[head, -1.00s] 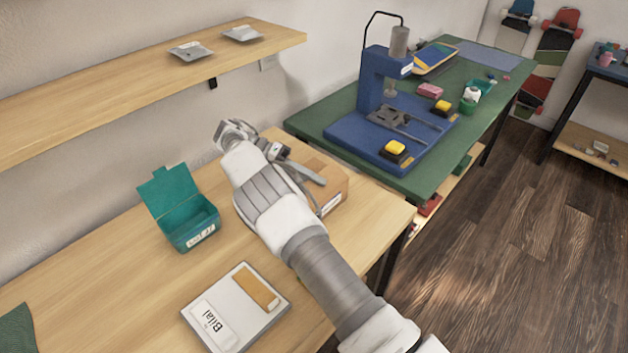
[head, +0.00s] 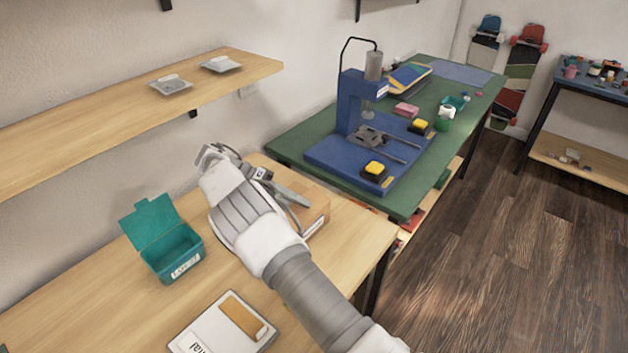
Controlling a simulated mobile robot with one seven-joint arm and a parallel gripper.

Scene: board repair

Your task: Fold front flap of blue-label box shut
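A teal open-lidded bin (head: 174,262) stands left of my arm, with a white tray (head: 200,338) in front. A shelf (head: 110,130) hangs above the table. The floor at right is clear.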

